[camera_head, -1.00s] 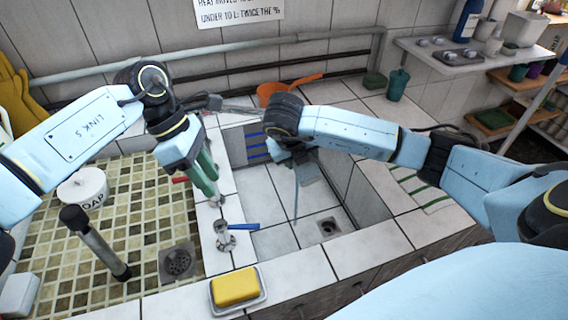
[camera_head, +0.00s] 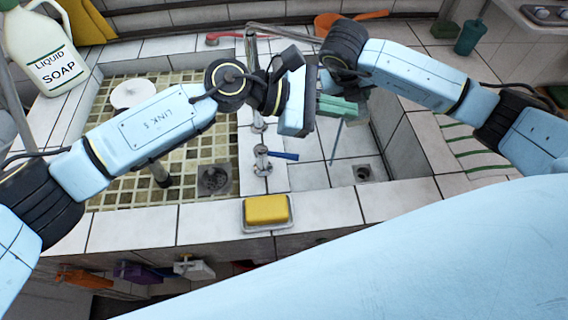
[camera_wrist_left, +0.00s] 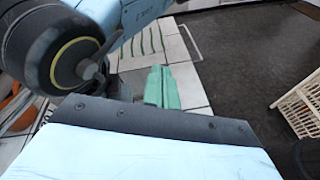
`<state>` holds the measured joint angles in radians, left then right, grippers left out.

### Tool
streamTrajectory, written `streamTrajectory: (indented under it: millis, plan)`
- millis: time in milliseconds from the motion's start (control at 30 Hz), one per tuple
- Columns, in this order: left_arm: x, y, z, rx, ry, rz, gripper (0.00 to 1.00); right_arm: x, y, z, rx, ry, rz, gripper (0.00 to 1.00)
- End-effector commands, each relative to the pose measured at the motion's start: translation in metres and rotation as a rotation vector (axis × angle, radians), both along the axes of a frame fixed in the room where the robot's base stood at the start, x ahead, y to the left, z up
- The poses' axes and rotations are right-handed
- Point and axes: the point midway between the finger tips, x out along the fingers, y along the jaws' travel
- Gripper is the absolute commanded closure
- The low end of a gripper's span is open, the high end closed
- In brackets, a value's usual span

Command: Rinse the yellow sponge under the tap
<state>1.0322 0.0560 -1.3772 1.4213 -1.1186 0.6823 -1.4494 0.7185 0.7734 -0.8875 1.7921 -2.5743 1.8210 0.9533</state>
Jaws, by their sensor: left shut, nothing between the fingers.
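The yellow sponge (camera_head: 266,209) lies in a white dish (camera_head: 245,227) on the front ledge of the sink. A metal tap fitting with a blue lever (camera_head: 283,155) stands on the divider behind it. My left gripper (camera_head: 340,106) is above the right basin, its green fingers shut and empty, pointing right. The fingers also show in the left wrist view (camera_wrist_left: 162,88). The sponge is well below and left of them. My right arm reaches in from the right; its gripper is hidden behind my left one.
The left basin has a tiled floor (camera_head: 110,185) and a drain (camera_head: 214,180). The right basin has a drain (camera_head: 362,173). A liquid soap jug (camera_head: 45,50) stands back left. An orange pan (camera_head: 327,20) and a teal cup (camera_head: 469,38) stand at the back. The ledge beside the dish is clear.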

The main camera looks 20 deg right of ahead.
Motion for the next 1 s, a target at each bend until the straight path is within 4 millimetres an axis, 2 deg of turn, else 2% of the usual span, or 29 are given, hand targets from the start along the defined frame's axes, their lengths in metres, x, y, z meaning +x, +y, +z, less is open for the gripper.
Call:
streamTrajectory:
  millis: [100, 300, 500, 733, 867, 1000]
  plan:
    - [-0.013, -0.007, 0.017, -0.165, 0.031, 0.091, 1.00, 0.000, 0.000, 0.000, 0.000, 0.000, 0.000, 0.66]
    - [-0.018, -0.007, 0.041, -0.365, 0.102, 0.303, 1.00, 0.000, 0.000, 0.000, 0.000, 0.000, 0.000, 0.66]
    - [-0.013, 0.007, 0.048, -0.460, 0.197, 0.556, 1.00, 0.000, 0.000, 0.000, 0.000, 0.000, 0.000, 0.66]
    - [-0.008, 0.035, 0.030, -0.437, 0.314, 0.866, 1.00, 0.000, 0.000, 0.000, 0.000, 0.000, 0.000, 0.66]
    - [-0.011, 0.056, 0.008, -0.361, 0.373, 1.036, 1.00, 0.000, 0.000, 0.000, 0.000, 0.000, 0.000, 0.66]
    - [-0.024, 0.081, -0.019, -0.232, 0.429, 1.201, 1.00, 0.000, 0.000, 0.000, 0.000, 0.000, 0.000, 0.66]
